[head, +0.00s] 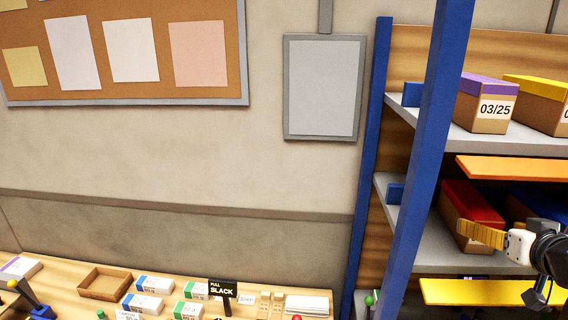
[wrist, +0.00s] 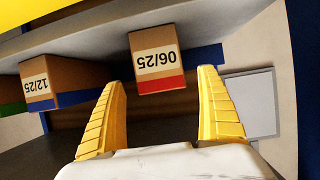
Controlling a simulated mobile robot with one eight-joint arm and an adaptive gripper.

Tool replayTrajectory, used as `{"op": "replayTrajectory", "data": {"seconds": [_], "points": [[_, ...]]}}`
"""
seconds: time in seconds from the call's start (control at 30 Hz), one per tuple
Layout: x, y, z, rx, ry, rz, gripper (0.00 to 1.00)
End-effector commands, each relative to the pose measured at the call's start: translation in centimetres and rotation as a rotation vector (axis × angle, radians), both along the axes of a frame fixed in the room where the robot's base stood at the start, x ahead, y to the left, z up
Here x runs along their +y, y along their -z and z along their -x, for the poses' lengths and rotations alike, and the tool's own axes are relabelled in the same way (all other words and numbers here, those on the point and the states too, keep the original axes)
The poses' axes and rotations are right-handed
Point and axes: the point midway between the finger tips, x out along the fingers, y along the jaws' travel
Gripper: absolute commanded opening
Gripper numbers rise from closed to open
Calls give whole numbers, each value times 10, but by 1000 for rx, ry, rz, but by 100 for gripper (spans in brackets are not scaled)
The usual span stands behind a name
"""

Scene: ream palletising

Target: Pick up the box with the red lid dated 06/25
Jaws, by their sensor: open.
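The red-lidded box (head: 473,205) sits on the middle shelf of the rack in the head view, its front partly hidden by my gripper. In the wrist view, which is upside down, the box (wrist: 157,62) shows its front label 06/25 and its red lid edge. My gripper (head: 464,232) is in front of this box. Its yellow fingers are open and empty in the wrist view (wrist: 163,80). The box appears between the fingertips and beyond them, slightly left of the middle of the gap. I see no clear contact.
A 12/25 box (wrist: 45,80) stands beside it on the same shelf. The shelf above holds a purple-lidded 03/25 box (head: 488,105) and a yellow-lidded box (head: 540,95). A blue rack post (head: 425,150) stands left of my gripper. A cluttered table (head: 60,272) is at lower left.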

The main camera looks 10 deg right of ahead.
Motion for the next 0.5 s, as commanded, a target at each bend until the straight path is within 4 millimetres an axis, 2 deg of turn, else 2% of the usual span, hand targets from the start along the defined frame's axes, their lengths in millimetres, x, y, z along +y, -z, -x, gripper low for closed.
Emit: {"op": "replayTrajectory", "data": {"seconds": [0.07, 0.3, 0.5], "points": [[-3, 1, -6, -2, 1, 2, 86], [-15, 4, -50, -2, -2, 2, 86], [-21, 2, -68, -1, 0, 0, 86]]}}
